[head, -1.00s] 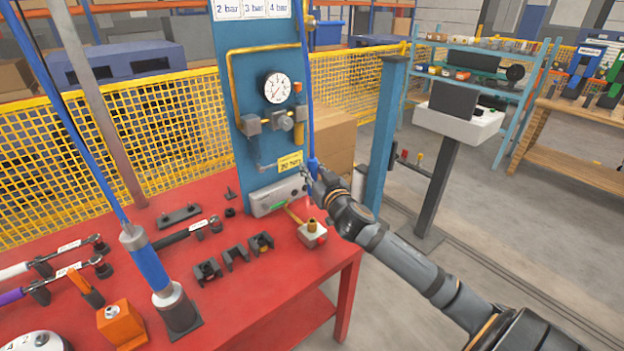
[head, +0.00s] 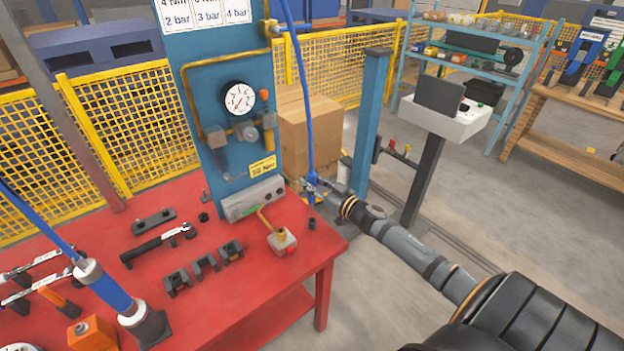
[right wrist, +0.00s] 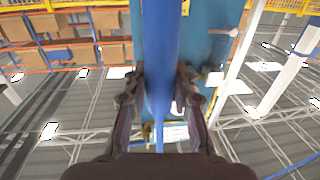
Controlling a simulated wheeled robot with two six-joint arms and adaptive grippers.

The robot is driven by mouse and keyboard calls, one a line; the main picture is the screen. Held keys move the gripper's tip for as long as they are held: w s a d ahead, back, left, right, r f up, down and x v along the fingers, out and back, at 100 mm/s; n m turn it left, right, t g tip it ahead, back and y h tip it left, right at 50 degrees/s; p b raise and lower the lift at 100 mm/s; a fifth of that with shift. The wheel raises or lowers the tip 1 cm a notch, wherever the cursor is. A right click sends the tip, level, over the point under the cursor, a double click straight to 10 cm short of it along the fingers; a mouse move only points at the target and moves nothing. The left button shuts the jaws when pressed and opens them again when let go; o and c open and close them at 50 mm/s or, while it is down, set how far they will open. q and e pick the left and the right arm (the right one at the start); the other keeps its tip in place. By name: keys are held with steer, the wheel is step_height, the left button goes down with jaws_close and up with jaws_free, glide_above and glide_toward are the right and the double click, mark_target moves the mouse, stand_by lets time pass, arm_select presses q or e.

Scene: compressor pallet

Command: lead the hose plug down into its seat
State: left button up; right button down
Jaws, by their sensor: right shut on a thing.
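The blue hose (head: 304,100) hangs down from the top of the head view to my right gripper (head: 313,186). The gripper is shut on the hose's lower end, where the hose plug (head: 312,198) shows as a short blue piece below the fingers. In the right wrist view the hose (right wrist: 161,50) runs between the two fingers (right wrist: 158,100). A small dark round part (head: 311,223), which looks like the seat, stands on the red table near its right edge, below the gripper. A gap shows between plug and part. The plug's tip is too small to judge. My left gripper is not in view.
The blue panel (head: 225,140) with its gauge stands left of the hose. Black brackets (head: 204,264) lie further left. A blue post (head: 368,130) stands behind.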

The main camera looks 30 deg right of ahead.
mark_target(313, 201)
steer(key=shift+d, duration=0.15)
step_height(313, 201, down, 3)
steer(key=shift+f+b, duration=0.15)
steer(key=shift+b, duration=0.65)
steer(key=shift+f, duration=0.5)
arm_select(q)
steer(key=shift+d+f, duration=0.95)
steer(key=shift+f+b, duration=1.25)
steer(key=shift+b, duration=0.25)
arm_select(e)
steer(key=shift+f, duration=1.95)
steer(key=c, duration=1)
jaws_free()
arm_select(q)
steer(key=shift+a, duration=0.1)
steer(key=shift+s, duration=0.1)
arm_select(e)
steer(key=shift+s, duration=0.1)
